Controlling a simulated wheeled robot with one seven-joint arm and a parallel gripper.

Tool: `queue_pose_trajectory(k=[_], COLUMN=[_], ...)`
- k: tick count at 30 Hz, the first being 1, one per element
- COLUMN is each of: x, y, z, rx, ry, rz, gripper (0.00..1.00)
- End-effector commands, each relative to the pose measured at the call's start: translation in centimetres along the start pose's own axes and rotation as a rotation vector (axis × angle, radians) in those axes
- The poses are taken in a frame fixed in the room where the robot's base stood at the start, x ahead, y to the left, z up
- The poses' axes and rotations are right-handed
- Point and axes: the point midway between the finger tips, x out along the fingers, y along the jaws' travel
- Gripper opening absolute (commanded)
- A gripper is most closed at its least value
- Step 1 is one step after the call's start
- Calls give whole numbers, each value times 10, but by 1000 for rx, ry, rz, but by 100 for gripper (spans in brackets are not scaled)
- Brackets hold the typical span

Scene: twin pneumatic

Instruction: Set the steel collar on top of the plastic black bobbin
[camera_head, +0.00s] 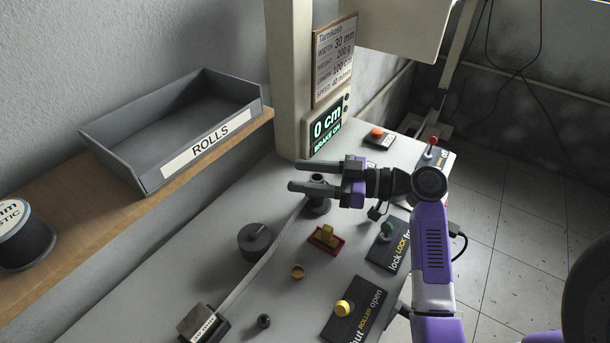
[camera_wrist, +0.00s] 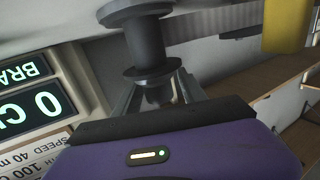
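A black spool-shaped bobbin (camera_head: 318,206) stands upright on the machine's grey top, below my gripper (camera_head: 304,176). The wrist view shows the bobbin (camera_wrist: 148,42) with its two flanges and a narrow post beyond the nearer flange. My gripper's fingers are apart, one on each side of the post, with gaps beside it. A black roll (camera_head: 25,246), its label partly reading "STIC", stands on the wooden shelf at the far left. I cannot identify the steel collar with certainty; a dark grey cylinder with a small knob (camera_head: 256,240) stands left of the bobbin.
A pale strip (camera_head: 262,266) runs from the bobbin to a dark block (camera_head: 203,325). A red base with a yellow part (camera_head: 326,240), a brass-coloured piece (camera_head: 297,272) and a small black knob (camera_head: 264,321) are nearby. Lever panels line the right edge. The ROLLS tray (camera_head: 213,98) is empty.

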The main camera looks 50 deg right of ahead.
Motion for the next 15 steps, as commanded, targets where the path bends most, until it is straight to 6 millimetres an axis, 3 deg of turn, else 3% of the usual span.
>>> queue_pose_trajectory(k=[13, 15], x=[0, -10], y=[0, 1], z=[-8, -4], rx=[1, 0], ry=[0, 0], rz=[0, 4], gripper=[49, 49])
